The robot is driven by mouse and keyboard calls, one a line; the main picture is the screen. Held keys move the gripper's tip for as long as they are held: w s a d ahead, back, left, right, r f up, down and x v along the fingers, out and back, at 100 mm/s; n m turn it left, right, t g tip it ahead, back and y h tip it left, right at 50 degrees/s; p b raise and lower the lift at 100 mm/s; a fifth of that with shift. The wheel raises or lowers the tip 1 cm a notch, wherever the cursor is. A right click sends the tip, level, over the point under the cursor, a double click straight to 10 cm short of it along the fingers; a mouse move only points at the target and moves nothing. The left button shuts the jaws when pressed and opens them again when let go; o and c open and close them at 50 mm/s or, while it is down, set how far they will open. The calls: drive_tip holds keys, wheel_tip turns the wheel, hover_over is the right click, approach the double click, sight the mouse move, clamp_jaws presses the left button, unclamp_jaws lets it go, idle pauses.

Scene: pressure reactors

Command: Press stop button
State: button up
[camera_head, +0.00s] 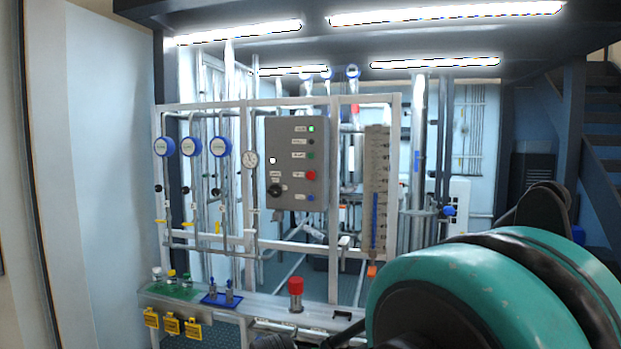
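A grey control box (281,140) hangs on the white pipe frame, a little left of the middle. A red button (311,175) sits on its right side, in a column with a lit green lamp (311,128), a green button (311,155) and a blue button (311,198). The labels are too small to read, so I cannot tell which one says stop. A black round knob (274,190) is at the lower left of the box. Dark parts at the bottom edge may be my gripper (305,341), well below the box; its fingers cannot be made out.
My teal and black arm fills the lower right. A bench ledge (262,304) below the box carries a red-capped cylinder (296,287), a blue tray (222,300) and small bottles (171,276). Round gauges (192,147) are left of the box. A scaled column (376,190) stands right of it.

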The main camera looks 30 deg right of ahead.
clamp_jaws()
idle(1.2)
